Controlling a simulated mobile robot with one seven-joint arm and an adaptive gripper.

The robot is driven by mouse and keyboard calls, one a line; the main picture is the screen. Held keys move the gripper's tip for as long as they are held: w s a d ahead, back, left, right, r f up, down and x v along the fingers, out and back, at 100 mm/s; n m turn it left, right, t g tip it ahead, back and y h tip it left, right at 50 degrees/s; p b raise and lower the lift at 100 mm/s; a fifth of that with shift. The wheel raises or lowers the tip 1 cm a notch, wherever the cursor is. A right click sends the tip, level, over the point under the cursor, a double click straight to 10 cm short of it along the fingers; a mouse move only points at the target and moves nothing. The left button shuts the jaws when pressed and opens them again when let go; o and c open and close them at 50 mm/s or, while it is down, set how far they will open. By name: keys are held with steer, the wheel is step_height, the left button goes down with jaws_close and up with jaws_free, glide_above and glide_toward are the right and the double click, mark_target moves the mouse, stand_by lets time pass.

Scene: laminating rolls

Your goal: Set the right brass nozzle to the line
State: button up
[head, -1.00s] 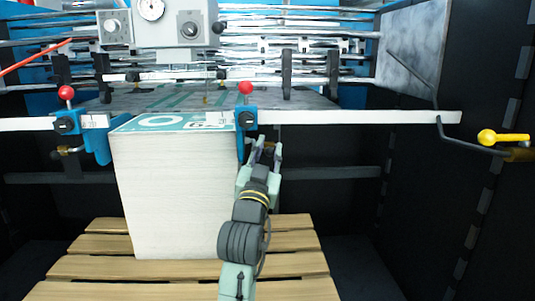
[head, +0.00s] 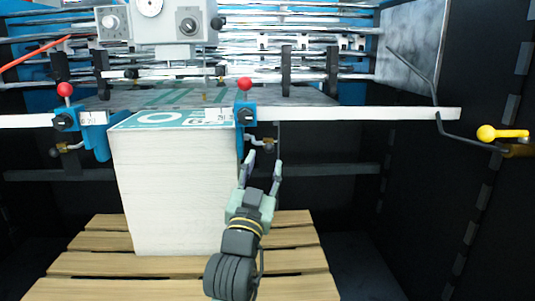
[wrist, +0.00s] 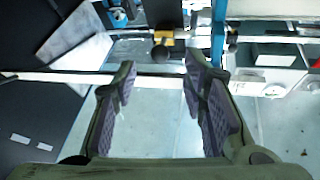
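The right brass nozzle (head: 267,144) sticks out to the right of the right blue clamp block (head: 246,116), below the white rail, with a dark knob by it. In the wrist view the brass piece (wrist: 178,40) and a round dark knob show beyond the fingertips. My gripper (head: 264,163) is open and empty, just below and in front of the nozzle, with a gap between them. Its two fingers (wrist: 160,78) stand wide apart in the wrist view. A small pale label (head: 216,115) lies left of the right block; no line is clear enough to make out.
A tall paper stack (head: 170,195) on a wooden pallet (head: 285,262) stands left of my gripper. The white rail (head: 350,114) crosses above. A left block (head: 92,130) carries another brass nozzle.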

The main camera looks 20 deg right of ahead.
steer(key=v, duration=0.5)
steer(key=shift+s, duration=0.1)
